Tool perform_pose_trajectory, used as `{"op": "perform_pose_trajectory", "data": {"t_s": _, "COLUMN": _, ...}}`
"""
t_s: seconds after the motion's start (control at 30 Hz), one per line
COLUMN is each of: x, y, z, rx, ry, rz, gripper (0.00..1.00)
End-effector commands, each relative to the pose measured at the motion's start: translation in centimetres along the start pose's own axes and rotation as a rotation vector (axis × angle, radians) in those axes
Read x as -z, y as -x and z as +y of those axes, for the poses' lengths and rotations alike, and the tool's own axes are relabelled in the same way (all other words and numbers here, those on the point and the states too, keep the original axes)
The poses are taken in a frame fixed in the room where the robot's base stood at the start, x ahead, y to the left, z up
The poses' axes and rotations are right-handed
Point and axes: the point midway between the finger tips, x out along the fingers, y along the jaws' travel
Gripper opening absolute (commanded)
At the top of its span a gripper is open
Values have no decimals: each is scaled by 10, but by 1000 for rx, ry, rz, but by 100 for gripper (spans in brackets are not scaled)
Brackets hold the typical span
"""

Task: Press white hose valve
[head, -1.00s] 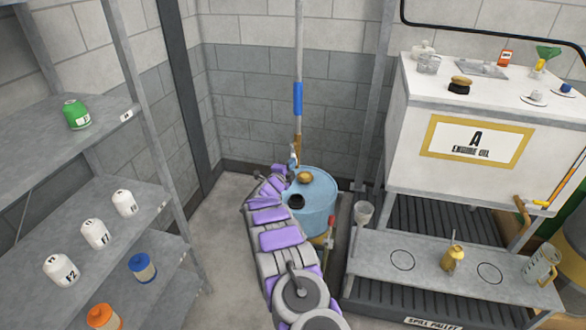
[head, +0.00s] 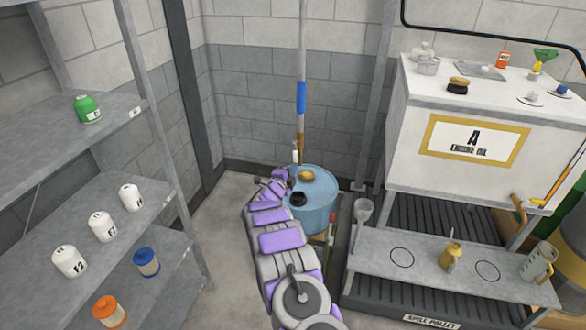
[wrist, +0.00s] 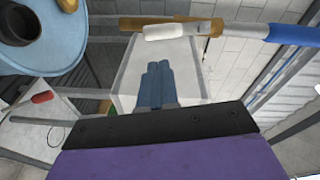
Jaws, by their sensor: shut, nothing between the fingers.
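In the wrist view the white lever (wrist: 163,32) lies beside the brown tube (wrist: 165,21), near the top of the picture. In the head view my arm partly covers the blue drum, and the fingers are hard to make out.
A blue drum (head: 318,196) with a black opening (head: 298,199) stands right beside my gripper. A red handle (head: 331,229) sits below it. A shelf with bottles (head: 102,227) stands left. The engine oil tank (head: 440,110) and a metal bench (head: 375,258) stand right.

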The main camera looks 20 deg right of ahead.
Motion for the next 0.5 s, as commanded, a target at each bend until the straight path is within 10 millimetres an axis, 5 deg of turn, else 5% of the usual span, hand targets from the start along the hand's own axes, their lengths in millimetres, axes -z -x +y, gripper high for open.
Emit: {"op": "perform_pose_trajectory", "data": {"t_s": 0.5, "x": 0, "y": 69, "z": -2, "rx": 1, "ry": 0, "rz": -2, "gripper": 0}}
